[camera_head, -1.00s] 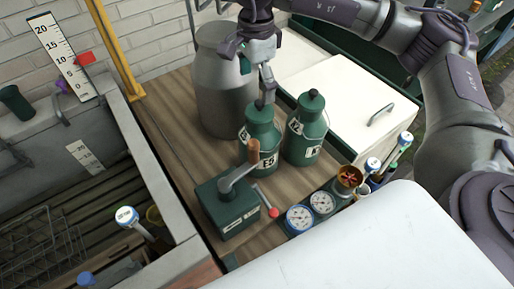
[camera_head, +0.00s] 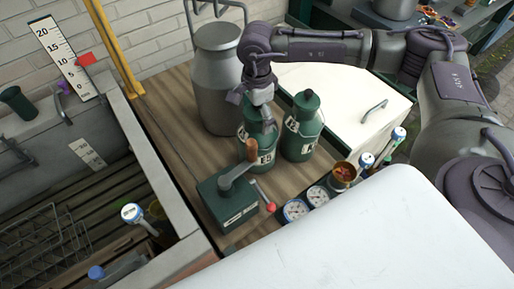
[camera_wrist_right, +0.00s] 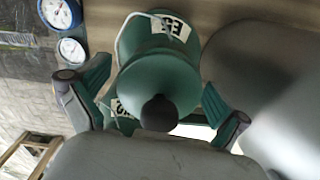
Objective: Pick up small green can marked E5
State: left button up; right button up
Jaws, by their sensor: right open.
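The small green can marked E5 (camera_head: 266,156) stands upright on the wooden top, with a pale label and a dark knob on top. In the wrist view the E5 can (camera_wrist_right: 160,72) is seen from above, its knob towards me and its label at the far side. My left gripper is not in view.
A similar green can (camera_head: 302,133) stands close to its right. A large grey metal churn (camera_head: 217,85) stands behind. A green box with a crank (camera_head: 226,204) is in front, beside round gauges (camera_head: 295,210). A white cabinet (camera_head: 345,92) is at the right.

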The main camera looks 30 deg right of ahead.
jog(key=c, duration=1.7)
jog(key=shift+r, duration=0.1)
grip_shut()
jog(key=shift+r, duration=0.1)
